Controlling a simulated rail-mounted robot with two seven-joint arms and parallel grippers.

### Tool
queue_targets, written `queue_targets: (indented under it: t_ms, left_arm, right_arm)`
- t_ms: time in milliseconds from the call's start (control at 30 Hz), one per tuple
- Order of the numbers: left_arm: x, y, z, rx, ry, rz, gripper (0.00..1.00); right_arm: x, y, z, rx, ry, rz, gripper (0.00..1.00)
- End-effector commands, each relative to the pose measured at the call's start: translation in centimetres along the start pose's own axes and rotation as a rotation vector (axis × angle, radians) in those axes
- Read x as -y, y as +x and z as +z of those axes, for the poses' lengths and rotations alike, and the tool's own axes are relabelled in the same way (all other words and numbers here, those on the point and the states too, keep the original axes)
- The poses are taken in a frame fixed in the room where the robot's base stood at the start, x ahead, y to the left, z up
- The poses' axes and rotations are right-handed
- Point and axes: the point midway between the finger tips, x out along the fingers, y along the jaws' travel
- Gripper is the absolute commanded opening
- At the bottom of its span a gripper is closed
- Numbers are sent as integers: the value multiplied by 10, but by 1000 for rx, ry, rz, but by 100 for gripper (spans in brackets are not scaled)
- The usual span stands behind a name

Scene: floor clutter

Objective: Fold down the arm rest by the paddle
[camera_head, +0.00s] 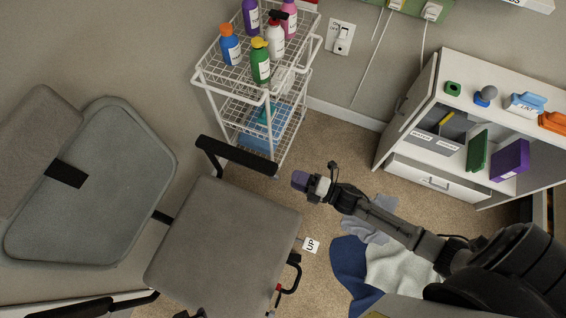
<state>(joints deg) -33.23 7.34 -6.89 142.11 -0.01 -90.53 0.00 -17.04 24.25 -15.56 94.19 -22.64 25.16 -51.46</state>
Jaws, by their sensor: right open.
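A chair with a grey seat (225,240) and a grey backrest (95,185) stands at the left and lower middle. A black arm rest (237,155) shows at the seat's far side, and another black arm rest (75,309) is partly cut off at the bottom left. I cannot tell which part is the paddle. My right gripper (306,182) is open, to the right of the far arm rest and apart from it. My left gripper is not in view.
A white wire cart (205,80) with several bottles stands behind the chair. A white cabinet (440,185) with small objects is at the right. Blue and white cloths (350,265) lie on the floor under my right arm. Carpet is bare between cart and cabinet.

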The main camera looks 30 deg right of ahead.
Motion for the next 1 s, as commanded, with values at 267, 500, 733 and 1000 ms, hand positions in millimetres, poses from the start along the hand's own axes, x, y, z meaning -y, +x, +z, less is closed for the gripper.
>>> queue_targets:
  t_ms: [267,500,733,1000]
  left_arm:
    - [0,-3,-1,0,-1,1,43]
    - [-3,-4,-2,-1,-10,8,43]
    - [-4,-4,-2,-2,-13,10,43]
    - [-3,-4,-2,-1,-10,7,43]
  right_arm:
    - [0,-37,0,0,0,-2,54]
    - [0,-47,0,0,-1,0,54]
    - [0,-48,0,0,-1,0,54]
    - [0,-47,0,0,-1,0,54]
